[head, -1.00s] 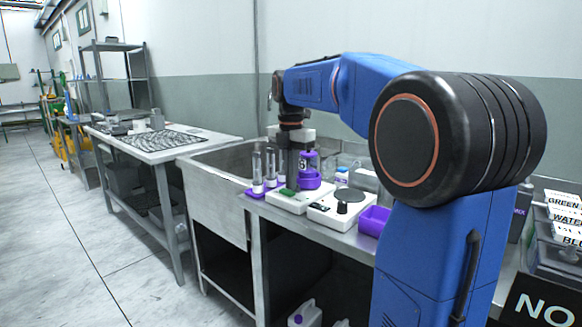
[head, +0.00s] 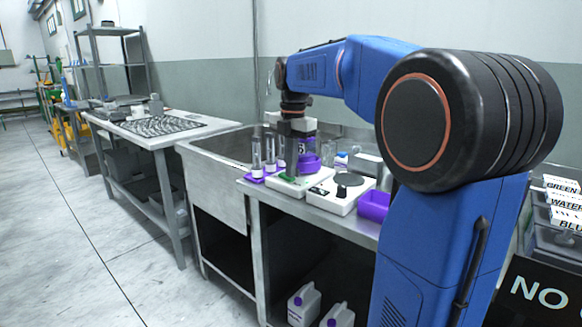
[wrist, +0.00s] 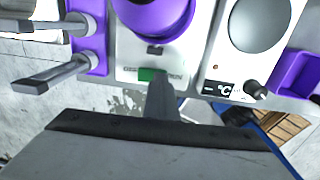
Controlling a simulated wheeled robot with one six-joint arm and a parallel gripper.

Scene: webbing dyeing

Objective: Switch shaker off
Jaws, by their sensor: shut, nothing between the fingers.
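The shaker (head: 300,186) is a white box with a purple holder (head: 310,163) on top, standing on the bench. In the wrist view its front panel (wrist: 130,58) carries a green switch (wrist: 150,75) with small lettering at both sides. My gripper (head: 291,176) points down at the shaker's front edge in the head view. In the wrist view the shut fingers (wrist: 160,98) are just below the green switch, toward its right half. They hold nothing. I cannot tell whether the tip touches the switch.
Right of the shaker stands a white hotplate (head: 341,195) with a dark round top and a knob, then a purple tray (head: 374,205). Tubes in a purple rack (head: 256,176) stand close on the left. A sink (head: 215,150) lies further left.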

